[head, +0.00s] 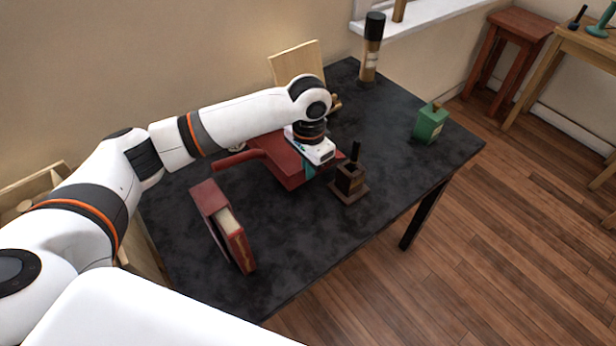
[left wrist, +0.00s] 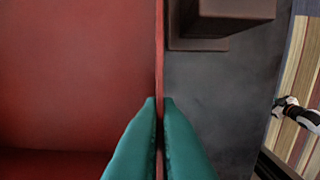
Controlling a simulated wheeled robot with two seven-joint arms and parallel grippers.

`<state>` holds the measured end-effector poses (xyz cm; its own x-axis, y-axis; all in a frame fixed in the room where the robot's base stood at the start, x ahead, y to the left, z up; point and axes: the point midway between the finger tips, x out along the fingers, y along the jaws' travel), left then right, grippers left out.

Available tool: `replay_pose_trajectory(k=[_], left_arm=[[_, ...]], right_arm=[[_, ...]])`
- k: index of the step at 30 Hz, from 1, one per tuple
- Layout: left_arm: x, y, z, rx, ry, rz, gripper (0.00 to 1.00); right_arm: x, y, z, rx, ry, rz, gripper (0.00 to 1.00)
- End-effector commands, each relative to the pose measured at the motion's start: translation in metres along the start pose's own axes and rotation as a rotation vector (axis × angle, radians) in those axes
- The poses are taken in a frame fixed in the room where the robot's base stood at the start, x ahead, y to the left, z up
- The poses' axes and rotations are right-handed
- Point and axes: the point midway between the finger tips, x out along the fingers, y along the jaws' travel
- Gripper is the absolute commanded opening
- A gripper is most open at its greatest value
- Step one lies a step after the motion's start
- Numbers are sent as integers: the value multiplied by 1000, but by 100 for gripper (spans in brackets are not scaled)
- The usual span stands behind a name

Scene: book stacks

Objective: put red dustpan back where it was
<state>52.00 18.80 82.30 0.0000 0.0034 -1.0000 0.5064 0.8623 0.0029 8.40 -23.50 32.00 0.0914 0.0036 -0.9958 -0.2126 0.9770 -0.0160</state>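The red dustpan (head: 276,156) is at the middle of the dark table, its handle pointing left. My left gripper (head: 309,173) comes down over its right side. In the left wrist view, the teal fingertips (left wrist: 159,103) are shut on the thin upright side wall of the red dustpan (left wrist: 75,75), one on each side. My arm and wrist hide part of the dustpan in the head view. I cannot tell whether it rests on the table or is slightly raised. My right gripper is not in view.
A brown wooden block holder (head: 349,183) stands close right of the dustpan. A red book (head: 236,240) stands at the front left. A green box (head: 430,124), a dark-capped bottle (head: 371,55) and a wooden board (head: 296,62) are farther back. The table's front right is clear.

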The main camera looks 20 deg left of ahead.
Motion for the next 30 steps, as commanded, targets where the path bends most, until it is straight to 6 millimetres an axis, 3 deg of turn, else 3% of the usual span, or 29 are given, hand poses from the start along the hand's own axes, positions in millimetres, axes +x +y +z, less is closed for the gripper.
replay_pose_trajectory(k=[12,25,30], left_arm=[[54,0,0,1,0,1,0],[60,-1,0,2,-2,0,0],[62,-1,0,2,-1,0,25]], right_arm=[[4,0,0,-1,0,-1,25],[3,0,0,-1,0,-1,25],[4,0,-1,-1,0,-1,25]])
